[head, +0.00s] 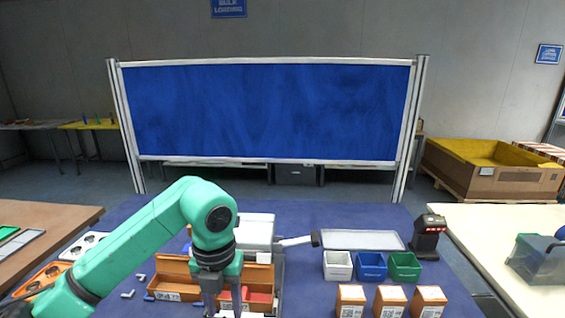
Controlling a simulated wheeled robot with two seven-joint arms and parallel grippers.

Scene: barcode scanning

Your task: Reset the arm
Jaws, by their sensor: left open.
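My left arm, green with dark joints, comes in from the lower left in the head view. Its left gripper (222,292) points down over an open brown box (176,268) on the blue table (310,213). The gripper is open, and no object shows between its fingers. Red content (261,298) shows in a box just right of the fingers. The gripper and forearm hide part of these boxes. My right gripper is not in view.
White (338,266), blue (371,267) and green (404,267) bins stand right of centre, with several brown labelled boxes (389,302) in front. A black scanner (428,237) with red lights stands at the right. A grey tray (362,240) lies behind the bins. A blue partition (265,112) closes off the back.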

